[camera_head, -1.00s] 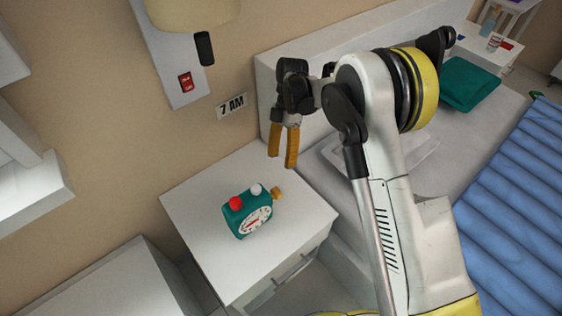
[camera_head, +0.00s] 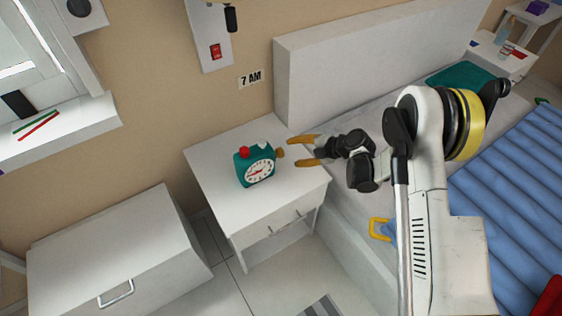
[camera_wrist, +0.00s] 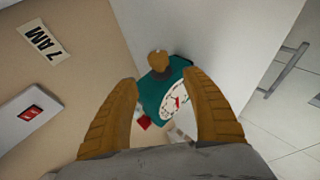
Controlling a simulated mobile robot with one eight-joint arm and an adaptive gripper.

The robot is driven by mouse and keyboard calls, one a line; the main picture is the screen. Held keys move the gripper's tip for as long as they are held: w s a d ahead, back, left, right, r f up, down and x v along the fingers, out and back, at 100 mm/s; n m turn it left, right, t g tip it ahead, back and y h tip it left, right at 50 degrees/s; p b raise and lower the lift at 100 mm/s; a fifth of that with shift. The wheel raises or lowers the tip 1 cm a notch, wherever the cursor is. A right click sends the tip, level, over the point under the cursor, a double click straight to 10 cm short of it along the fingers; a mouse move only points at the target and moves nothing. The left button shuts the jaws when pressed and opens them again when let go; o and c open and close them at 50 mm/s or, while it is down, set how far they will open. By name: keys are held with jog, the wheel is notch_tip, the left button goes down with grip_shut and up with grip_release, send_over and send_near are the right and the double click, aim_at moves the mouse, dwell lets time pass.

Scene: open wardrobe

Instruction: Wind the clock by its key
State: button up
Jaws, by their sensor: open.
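The teal clock (camera_head: 255,165) stands upright on the white nightstand (camera_head: 222,200), with a white dial, a red knob and a white knob on top. Its brass-coloured key (camera_head: 280,153) sticks out of the right side, towards my gripper. My gripper (camera_head: 303,151) is open and empty, level with the key and just right of it, its two orange fingers pointing at the clock. In the wrist view the key (camera_wrist: 157,60) shows ahead between the fingers (camera_wrist: 165,98), a little beyond their tips, with the clock (camera_wrist: 155,98) behind it. I see no contact.
A "7 AM" sign (camera_head: 250,78) and a red switch (camera_head: 215,52) are on the wall behind. The bed's headboard (camera_head: 350,52) stands right of the nightstand. A white chest (camera_head: 110,245) stands at the lower left. The nightstand top around the clock is clear.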

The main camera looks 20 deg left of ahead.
aim_at(281, 153)
jog(key=b+x, duration=0.3)
jog(key=x, duration=0.6)
jog(key=shift+w+a+f, duration=0.1)
jog(key=shift+a+f, duration=0.1)
jog(key=shift+f, duration=0.05)
jog(key=c, duration=1.2)
